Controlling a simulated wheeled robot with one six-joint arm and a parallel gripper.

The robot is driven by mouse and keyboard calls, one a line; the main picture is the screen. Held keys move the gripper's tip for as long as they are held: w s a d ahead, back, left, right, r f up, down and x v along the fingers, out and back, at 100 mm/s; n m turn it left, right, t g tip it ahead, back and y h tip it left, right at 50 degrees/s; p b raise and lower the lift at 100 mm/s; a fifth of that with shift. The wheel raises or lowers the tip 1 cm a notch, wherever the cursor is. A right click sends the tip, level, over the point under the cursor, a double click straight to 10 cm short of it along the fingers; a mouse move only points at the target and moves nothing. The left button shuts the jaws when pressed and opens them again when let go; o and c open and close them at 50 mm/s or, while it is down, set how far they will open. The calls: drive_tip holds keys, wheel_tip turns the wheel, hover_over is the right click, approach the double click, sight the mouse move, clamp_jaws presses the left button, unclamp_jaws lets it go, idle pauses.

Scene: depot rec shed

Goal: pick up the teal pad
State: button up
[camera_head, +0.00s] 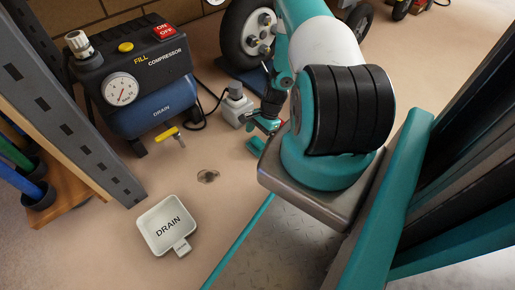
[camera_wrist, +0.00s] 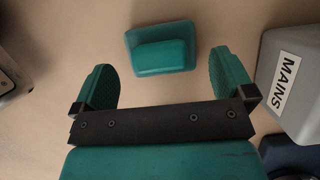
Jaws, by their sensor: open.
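The teal pad (camera_wrist: 160,48) is a block with a raised, smaller top on a wider base. It lies on the bare floor, near the top middle of the wrist view. In the head view it shows as a small teal patch (camera_head: 255,147), partly hidden by my arm. My gripper (camera_wrist: 162,62) has its teal fingers spread wide, with nothing held between them. In the wrist view the pad appears between and beyond the fingertips, apart from both. In the head view my gripper (camera_head: 267,121) points down close beside the pad, its fingers hard to make out.
A grey box marked MAINS (camera_wrist: 290,85) stands close on the right in the wrist view; it also shows in the head view (camera_head: 236,106). A compressor (camera_head: 135,75), a yellow-handled valve (camera_head: 170,134) and a DRAIN tray (camera_head: 168,226) stand left.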

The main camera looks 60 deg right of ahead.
sight(258, 141)
drive_tip(key=b+x, duration=0.3)
drive_tip(key=x, duration=0.1)
drive_tip(key=shift+a+f, duration=0.1)
drive_tip(key=shift+f, duration=0.2)
drive_tip(key=shift+r, duration=0.1)
drive_tip(key=c, duration=0.6)
drive_tip(key=shift+c, duration=0.2)
drive_tip(key=shift+r, duration=0.1)
wheel_tip(258, 141, up, 20)
drive_tip(key=p, duration=1.1)
